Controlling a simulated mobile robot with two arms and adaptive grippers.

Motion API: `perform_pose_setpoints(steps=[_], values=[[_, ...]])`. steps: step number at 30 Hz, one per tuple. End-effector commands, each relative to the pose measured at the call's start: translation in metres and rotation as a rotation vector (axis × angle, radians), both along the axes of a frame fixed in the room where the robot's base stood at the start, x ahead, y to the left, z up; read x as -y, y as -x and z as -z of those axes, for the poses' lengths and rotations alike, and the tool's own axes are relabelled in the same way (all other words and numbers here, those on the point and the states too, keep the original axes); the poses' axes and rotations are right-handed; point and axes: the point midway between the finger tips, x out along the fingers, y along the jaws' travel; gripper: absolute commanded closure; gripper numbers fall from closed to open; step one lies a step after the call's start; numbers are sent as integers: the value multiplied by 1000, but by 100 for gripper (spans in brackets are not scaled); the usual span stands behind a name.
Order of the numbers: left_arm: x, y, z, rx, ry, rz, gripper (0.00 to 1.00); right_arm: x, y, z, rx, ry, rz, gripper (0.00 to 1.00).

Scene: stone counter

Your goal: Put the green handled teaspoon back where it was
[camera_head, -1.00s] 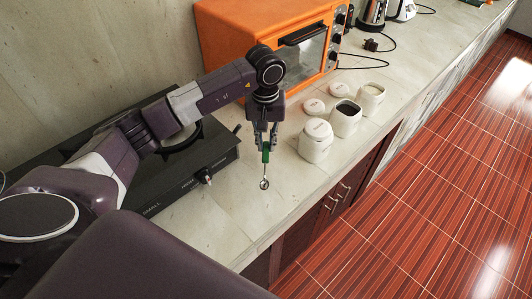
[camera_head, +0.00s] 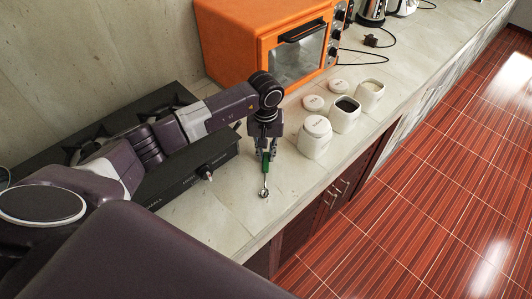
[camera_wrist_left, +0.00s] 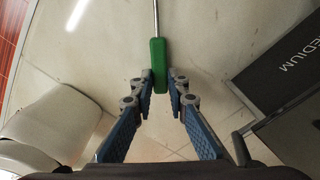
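The green handled teaspoon (camera_head: 265,167) is in my left gripper (camera_head: 266,153), just above the stone counter, with its metal bowl toward the counter's front edge. In the left wrist view, the fingertips of my left gripper (camera_wrist_left: 162,82) close on both sides of the near end of the teaspoon's green handle (camera_wrist_left: 158,62). The thin metal stem runs out of the top of that view, so the bowl is hidden there. I cannot tell whether the bowl touches the counter. My right gripper is not in view.
A white lidded canister (camera_head: 314,138) stands right of the gripper, with two open canisters (camera_head: 344,116) (camera_head: 369,96) and loose lids (camera_head: 313,102) beyond. The black stove (camera_head: 190,178) lies left, the orange oven (camera_head: 262,40) behind. Bare counter (camera_head: 225,215) surrounds the spoon.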

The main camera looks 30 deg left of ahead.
Motion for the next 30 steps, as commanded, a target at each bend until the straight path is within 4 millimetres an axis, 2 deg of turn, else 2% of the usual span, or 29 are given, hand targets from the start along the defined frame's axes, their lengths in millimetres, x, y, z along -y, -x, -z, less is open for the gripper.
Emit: perform_pose_setpoints(steps=[1, 4, 16, 17, 30], values=[[0, 0, -1, 0, 0, 0, 80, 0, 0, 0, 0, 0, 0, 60], [0, 0, -1, 0, 0, 0, 69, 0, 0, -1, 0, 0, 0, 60], [0, 0, -7, 0, 1, 0, 69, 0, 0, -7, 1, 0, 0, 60], [0, -1, -8, 4, 0, 0, 69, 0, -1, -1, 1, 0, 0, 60], [1, 2, -97, 5, 0, 1, 69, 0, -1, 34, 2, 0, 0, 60]])
